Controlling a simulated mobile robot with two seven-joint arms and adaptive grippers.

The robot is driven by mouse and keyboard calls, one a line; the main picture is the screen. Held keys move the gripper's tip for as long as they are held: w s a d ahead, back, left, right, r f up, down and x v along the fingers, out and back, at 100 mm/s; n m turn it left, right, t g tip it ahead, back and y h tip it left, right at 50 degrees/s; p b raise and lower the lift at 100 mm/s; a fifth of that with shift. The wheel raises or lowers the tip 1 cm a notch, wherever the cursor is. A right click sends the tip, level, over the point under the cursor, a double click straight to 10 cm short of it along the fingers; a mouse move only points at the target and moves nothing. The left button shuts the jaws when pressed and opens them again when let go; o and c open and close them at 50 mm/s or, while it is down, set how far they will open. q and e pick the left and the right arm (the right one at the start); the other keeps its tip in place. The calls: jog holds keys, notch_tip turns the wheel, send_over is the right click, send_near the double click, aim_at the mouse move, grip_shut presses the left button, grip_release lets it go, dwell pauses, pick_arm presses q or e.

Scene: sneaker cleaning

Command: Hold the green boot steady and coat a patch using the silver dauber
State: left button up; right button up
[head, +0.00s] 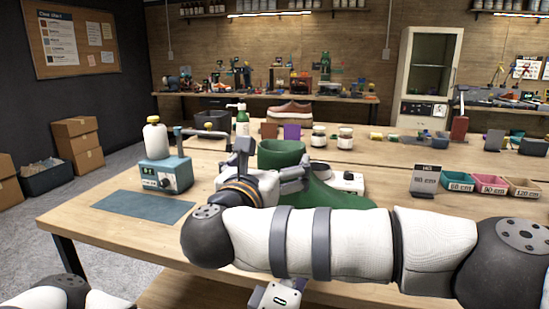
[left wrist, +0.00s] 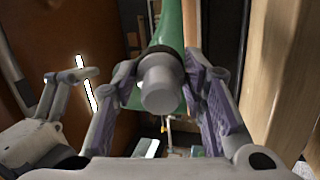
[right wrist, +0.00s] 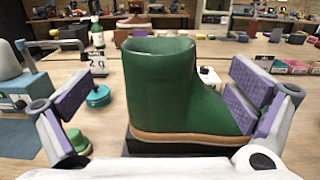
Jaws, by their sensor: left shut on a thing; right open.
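The green boot (head: 281,152) stands on the workbench, its shaft showing above my right arm and its lower part partly hidden. In the right wrist view the boot (right wrist: 170,90) is upright on a dark block (right wrist: 150,148), with a tan sole edge and its toe to the right. My right gripper (right wrist: 158,92) is open, one finger on each side of the boot; contact is not clear. My left gripper (left wrist: 160,92) is shut on the silver dauber (left wrist: 160,84), a grey cylinder with a dark collar. A green shape (left wrist: 168,22) shows behind the collar. Its tip is hidden.
A blue mat (head: 135,207) lies at the left of the bench, with a teal device (head: 166,174) behind it. Bottles, jars and a brown shoe (head: 289,111) stand behind the boot. A sign (head: 426,180) and coloured trays (head: 490,184) are on the right.

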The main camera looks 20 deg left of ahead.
aim_at(281, 150)
jog(key=w, duration=1)
jog(key=shift+w+d, duration=0.1)
jog(key=shift+w, duration=0.2)
jog(key=shift+c, duration=0.6)
jog(key=c, duration=1.1)
